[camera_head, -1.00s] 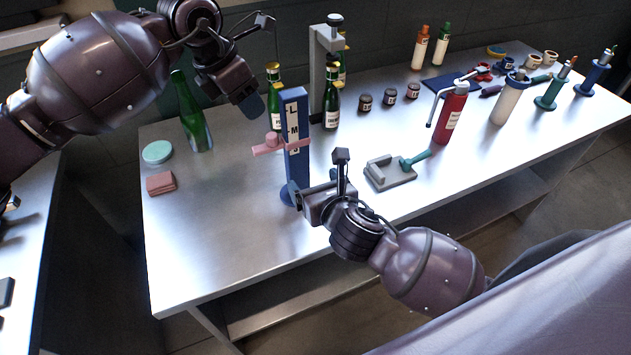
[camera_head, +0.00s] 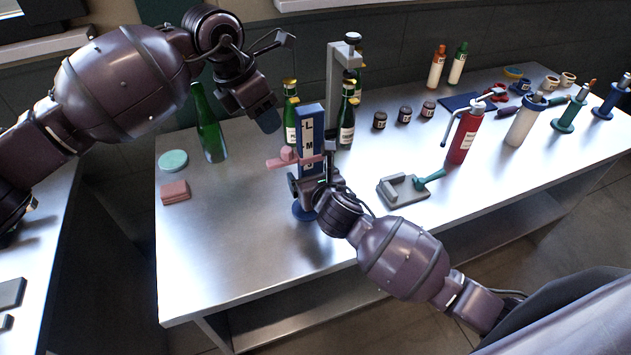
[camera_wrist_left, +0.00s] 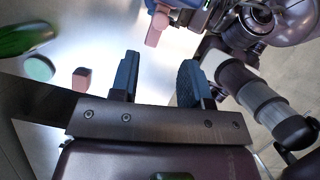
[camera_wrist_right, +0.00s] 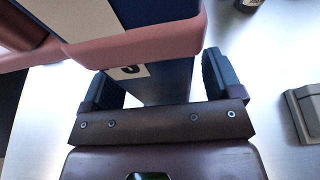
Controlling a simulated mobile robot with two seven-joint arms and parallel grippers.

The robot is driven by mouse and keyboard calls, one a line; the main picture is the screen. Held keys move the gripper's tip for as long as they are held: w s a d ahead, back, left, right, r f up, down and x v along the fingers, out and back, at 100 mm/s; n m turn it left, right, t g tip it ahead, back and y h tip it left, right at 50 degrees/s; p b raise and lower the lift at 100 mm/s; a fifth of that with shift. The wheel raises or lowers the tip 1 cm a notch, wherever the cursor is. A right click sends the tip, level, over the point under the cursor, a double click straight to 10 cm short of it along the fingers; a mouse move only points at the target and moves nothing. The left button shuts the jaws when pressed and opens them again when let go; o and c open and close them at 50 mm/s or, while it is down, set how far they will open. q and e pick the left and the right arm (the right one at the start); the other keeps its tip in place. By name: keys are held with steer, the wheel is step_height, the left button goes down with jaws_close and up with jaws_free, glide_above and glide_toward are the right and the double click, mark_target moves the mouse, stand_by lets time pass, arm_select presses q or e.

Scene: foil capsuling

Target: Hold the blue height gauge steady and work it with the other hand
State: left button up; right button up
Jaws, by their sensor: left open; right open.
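The blue height gauge (camera_head: 312,122) stands upright near the table's front edge, with a lettered white label, a round blue base (camera_head: 303,212) and a pink slider (camera_head: 281,161). My right gripper (camera_head: 308,180) is open around the column, below the slider. In the right wrist view, the open fingers (camera_wrist_right: 160,82) lie on either side of the blue column (camera_wrist_right: 165,82), under the pink slider (camera_wrist_right: 140,45). My left gripper (camera_head: 262,112) is open and empty, above the table and left of the gauge's top. In the left wrist view, nothing is between its fingers (camera_wrist_left: 160,78); the pink slider (camera_wrist_left: 156,29) is beyond them.
Green bottles (camera_head: 346,122) and a grey stand (camera_head: 342,75) are behind the gauge. A grey device with a teal handle (camera_head: 402,190) is right. The front-left table is clear.

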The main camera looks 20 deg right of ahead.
steer(key=shift+w+f, duration=0.1)
steer(key=shift+w, duration=0.05)
steer(key=c, duration=1.3)
stand_by(0.4)
